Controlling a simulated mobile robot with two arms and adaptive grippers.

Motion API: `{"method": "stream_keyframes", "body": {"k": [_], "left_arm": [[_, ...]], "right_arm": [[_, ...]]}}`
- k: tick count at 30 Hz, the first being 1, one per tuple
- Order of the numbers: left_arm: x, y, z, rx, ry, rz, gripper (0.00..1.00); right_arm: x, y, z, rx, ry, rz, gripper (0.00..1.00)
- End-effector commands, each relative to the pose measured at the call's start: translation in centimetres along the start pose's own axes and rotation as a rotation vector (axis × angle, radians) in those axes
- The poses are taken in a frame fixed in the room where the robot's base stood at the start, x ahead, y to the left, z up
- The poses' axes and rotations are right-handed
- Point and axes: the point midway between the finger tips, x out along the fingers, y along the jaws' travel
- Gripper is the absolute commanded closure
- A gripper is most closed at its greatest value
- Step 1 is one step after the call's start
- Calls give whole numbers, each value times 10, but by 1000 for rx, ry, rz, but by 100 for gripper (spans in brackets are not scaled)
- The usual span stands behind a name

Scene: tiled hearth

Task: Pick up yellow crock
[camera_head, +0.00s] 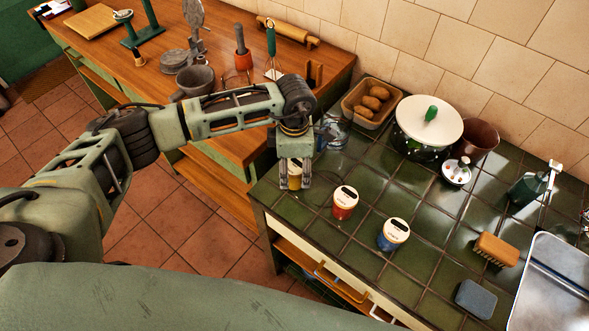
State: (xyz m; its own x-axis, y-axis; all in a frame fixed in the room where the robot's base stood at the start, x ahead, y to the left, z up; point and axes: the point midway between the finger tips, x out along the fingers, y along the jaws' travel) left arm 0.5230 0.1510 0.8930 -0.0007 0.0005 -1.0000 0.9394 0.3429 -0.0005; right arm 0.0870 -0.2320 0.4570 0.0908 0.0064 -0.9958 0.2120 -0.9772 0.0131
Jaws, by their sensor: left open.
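The yellow crock (295,169) stands on the green tiled counter near its left front corner, mostly hidden by my gripper. My right gripper is not in view.
A red crock (344,204) and a blue crock (392,236) with white lids stand to the right on the green counter (300,212). Behind are a potato basket (355,113) and a white-lidded pot (424,150). A brush (496,248) lies further right.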

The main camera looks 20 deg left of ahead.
Motion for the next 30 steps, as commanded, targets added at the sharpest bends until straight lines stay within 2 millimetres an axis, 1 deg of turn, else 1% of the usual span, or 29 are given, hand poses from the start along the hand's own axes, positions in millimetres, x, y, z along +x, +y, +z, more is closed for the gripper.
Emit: {"method": "stream_keyframes", "body": {"k": [3, 10, 27, 30], "left_arm": [[8, 0, 0, -1, 1, 0, 39], [10, 0, 0, 0, -1, 0, 40], [9, 0, 0, 0, -2, 1, 90], [8, 0, 1, 0, -3, 2, 97]], "right_arm": [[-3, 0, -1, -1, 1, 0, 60], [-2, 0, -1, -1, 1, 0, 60], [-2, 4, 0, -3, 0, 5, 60], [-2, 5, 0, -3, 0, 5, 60]]}}
